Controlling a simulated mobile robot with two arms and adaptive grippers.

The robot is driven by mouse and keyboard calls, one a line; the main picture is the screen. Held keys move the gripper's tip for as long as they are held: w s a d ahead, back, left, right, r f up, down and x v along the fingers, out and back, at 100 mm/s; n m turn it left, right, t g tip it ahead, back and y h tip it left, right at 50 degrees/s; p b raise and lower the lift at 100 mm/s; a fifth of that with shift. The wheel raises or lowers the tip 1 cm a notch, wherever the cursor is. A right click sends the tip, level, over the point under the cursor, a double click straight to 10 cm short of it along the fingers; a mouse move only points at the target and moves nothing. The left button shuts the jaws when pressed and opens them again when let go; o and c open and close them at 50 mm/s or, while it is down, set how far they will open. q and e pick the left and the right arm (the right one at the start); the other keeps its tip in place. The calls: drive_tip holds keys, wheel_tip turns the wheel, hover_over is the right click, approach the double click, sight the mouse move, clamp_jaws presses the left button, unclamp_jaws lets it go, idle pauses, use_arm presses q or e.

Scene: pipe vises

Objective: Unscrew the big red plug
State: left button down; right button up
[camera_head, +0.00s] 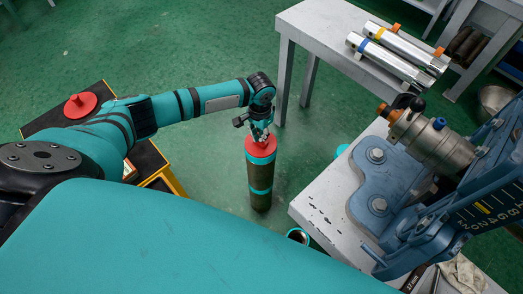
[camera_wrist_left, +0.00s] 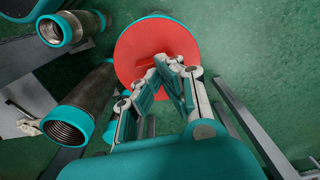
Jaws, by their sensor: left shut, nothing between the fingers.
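The big red plug (camera_head: 261,150) is a wide red disc on top of an upright dark pipe (camera_head: 260,203) with teal bands, which stands on the floor. In the left wrist view the plug (camera_wrist_left: 140,45) is a broad round face behind the fingers. My left gripper (camera_head: 261,138) is directly over the plug. Its fingers (camera_wrist_left: 170,64) are shut with nothing between them, and they hide part of the plug's middle. I cannot tell whether the fingertips touch it. My right gripper is not in view.
Another red plug (camera_head: 80,104) lies on a black-topped cart at left. A blue pipe vise (camera_head: 385,185) holding a metal piece stands on the grey table at right. Chrome cylinders (camera_head: 400,58) lie on the back table. Threaded open pipes (camera_wrist_left: 68,125) stand nearby in the wrist view.

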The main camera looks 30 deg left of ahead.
use_arm(q)
drive_tip(key=n+p, duration=0.1)
drive_tip(key=s+n+p, duration=0.1)
drive_tip(key=shift+d+f+p, duration=0.1)
drive_tip(key=shift+d+p, duration=0.25)
drive_tip(key=shift+d, duration=0.05)
drive_tip(key=shift+n+p, duration=0.6)
drive_tip(key=shift+n, duration=0.3)
drive_tip(key=shift+a+f+n, duration=0.1)
drive_tip(key=shift+f+n, duration=0.15)
drive_tip(key=shift+n, duration=0.05)
drive_tip(key=shift+r+p, duration=0.1)
drive_tip(key=shift+p, duration=0.25)
drive_tip(key=n+p, duration=0.2)
drive_tip(key=n, duration=0.1)
drive_tip(key=n+p, duration=0.2)
drive_tip(key=n, duration=0.1)
drive_tip(key=n+p, duration=0.3)
drive_tip(key=n, duration=0.1)
drive_tip(key=shift+r, duration=0.25)
drive_tip(key=n+p, duration=0.1)
drive_tip(key=n, duration=0.2)
drive_tip(key=shift+a, duration=0.1)
drive_tip(key=shift+w+a+f+n, duration=0.15)
drive_tip(key=shift+f+n, duration=0.1)
drive_tip(key=shift+n, duration=0.45)
